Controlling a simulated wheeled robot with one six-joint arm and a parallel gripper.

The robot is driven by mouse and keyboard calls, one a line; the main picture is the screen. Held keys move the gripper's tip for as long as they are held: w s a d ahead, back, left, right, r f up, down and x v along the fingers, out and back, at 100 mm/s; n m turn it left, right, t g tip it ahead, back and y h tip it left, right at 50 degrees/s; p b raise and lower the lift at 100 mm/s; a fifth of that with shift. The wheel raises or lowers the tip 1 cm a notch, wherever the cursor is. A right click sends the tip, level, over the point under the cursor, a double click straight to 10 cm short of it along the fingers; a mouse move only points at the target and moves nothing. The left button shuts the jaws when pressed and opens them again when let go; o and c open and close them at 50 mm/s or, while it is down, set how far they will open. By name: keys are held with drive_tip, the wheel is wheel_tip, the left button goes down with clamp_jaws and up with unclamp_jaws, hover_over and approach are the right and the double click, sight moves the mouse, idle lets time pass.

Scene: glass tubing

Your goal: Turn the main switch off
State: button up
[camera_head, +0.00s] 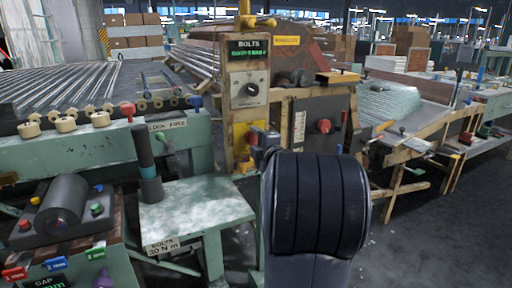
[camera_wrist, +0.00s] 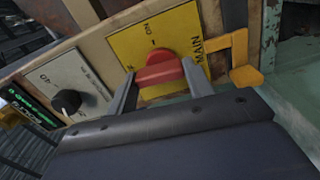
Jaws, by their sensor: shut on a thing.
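The main switch is a red rotary knob (camera_wrist: 160,72) on a yellow plate (camera_wrist: 128,45) in the wrist view. The plate reads ON at its top and MAIN along its right side; other lettering at the left is partly hidden. The knob's handle bar lies across the picture, not lined up with the ON mark. My gripper (camera_wrist: 160,75) is shut on the knob, one grey finger at each end of the bar. In the head view the yellow plate (camera_head: 240,138) shows low on the post, and my arm hides much of the switch.
A dark dial (camera_wrist: 67,101) and a green display (camera_wrist: 28,108) sit beside the switch. A yellow bracket (camera_wrist: 240,60) juts out close to the right finger. In the head view a red knob (camera_head: 324,126) is on a dark box to the right, and a pale green bench (camera_head: 195,205) stands left.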

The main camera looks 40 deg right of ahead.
drive_tip(key=shift+f+n, duration=0.1)
drive_tip(key=shift+n, duration=0.5)
drive_tip(key=o, duration=1)
drive_tip(key=p+v, duration=0.2)
drive_tip(key=v, duration=0.9)
drive_tip(key=shift+a, duration=0.1)
drive_tip(key=shift+w, duration=0.1)
